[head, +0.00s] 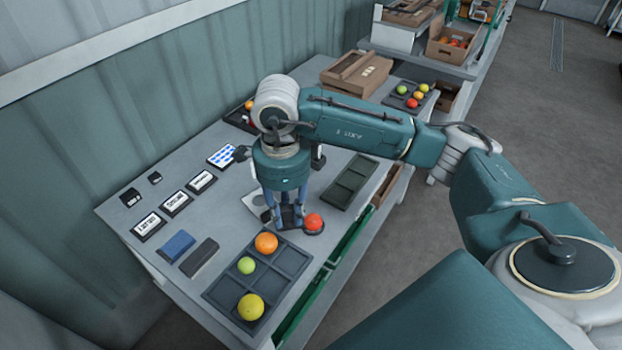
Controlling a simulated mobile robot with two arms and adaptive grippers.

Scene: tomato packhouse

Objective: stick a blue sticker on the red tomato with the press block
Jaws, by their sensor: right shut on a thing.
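The red tomato (314,221) rests on a small dark round holder (316,231) near the table's front edge, just beyond the dark tray. My right gripper (287,216) points down immediately left of the tomato. It is shut on a dark thing, seemingly the press block (291,216), low near the table top; the fingers partly hide it. I cannot tell whether it touches the tomato. The sheet of blue stickers (222,156) lies on the table toward the wall, left of my gripper. No blue sticker shows on the visible side of the tomato. My left gripper is out of view.
A dark tray (232,287) holds an orange, a green and a yellow tomato. An empty dark tray (350,182) lies to the right. Labelled pads (176,203), a blue block (177,246) and a dark block (198,257) lie left. A wooden crate (355,72) stands behind.

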